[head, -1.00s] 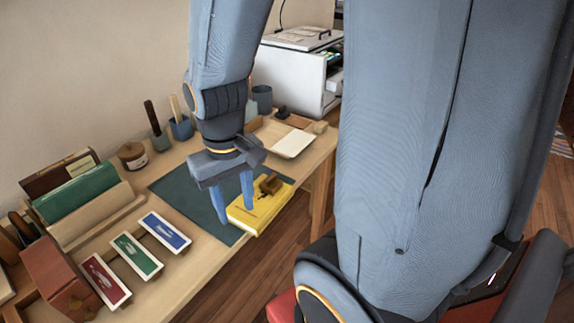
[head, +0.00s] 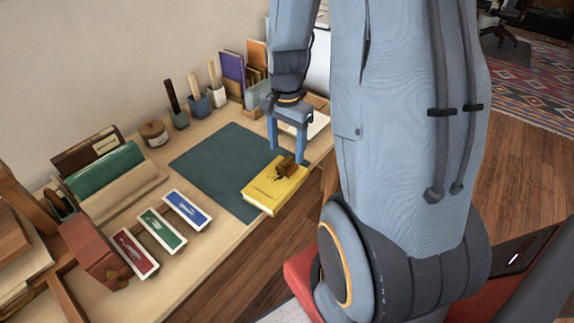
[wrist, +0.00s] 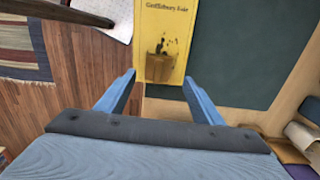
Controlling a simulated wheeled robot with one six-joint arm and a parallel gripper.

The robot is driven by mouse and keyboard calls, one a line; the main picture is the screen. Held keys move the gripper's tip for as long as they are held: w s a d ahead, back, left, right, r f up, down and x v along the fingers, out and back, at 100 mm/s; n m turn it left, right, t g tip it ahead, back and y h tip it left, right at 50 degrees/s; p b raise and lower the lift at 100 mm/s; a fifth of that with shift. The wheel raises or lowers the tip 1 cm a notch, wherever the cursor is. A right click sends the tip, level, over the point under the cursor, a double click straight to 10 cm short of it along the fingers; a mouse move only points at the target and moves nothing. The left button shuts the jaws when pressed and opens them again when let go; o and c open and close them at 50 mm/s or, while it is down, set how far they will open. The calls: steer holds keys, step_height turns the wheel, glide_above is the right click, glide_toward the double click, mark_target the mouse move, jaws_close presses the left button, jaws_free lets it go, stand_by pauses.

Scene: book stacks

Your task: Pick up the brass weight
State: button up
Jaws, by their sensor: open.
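The brass weight (head: 287,166) is a small brownish block on the right end of a yellow book (head: 268,194). The book lies partly on a dark green desk mat (head: 222,150). In the wrist view the weight (wrist: 160,67) sits on the book's cover (wrist: 163,28), just beyond the gap between my fingertips. My gripper (head: 287,153) is open and empty, with its blue fingers pointing down close to the weight. In the wrist view its fingertips (wrist: 159,78) are spread wider than the weight. I cannot tell whether a finger touches the book.
Red, green (head: 162,229) and blue boxes lie left of the book. A reddish box (head: 92,250) and file holder (head: 100,170) stand farther left. Pen cups (head: 200,104) and upright books (head: 233,72) line the back. The desk's front edge is close to the book.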

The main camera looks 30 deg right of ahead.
mark_target(287, 159)
steer(key=f, duration=0.2)
steer(key=f+p, duration=0.1)
steer(key=shift+s+a+f, duration=0.1)
steer(key=shift+s+f, duration=0.2)
steer(key=shift+f, duration=0.85)
steer(key=c, duration=1.5)
steer(key=shift+w+r, duration=0.1)
